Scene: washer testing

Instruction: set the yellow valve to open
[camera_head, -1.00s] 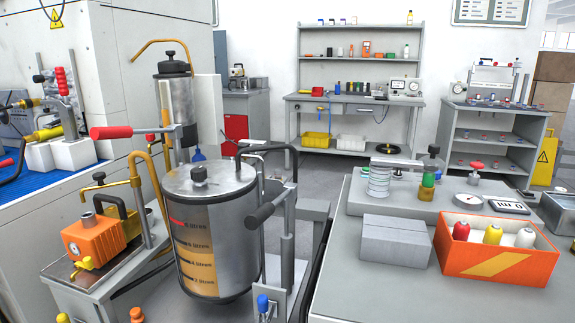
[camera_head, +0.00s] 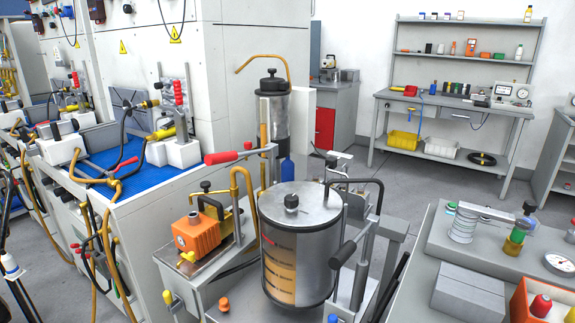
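A small yellow valve handle (camera_head: 188,257) sits low at the front of the orange pump box (camera_head: 196,234), on the metal cart left of the steel tank. A yellow knob (camera_head: 167,298) shows lower on the cart's front. I cannot tell which of these is the task's valve, or whether any is open or closed. Neither of my grippers is in view.
The steel tank (camera_head: 300,232) with a black-handled lid stands in the middle. Brown pipes and a red-handled lever (camera_head: 222,158) rise around it. A blue-topped bench (camera_head: 120,160) is at left, a grey table (camera_head: 430,285) at right. Open floor (camera_head: 370,195) lies behind.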

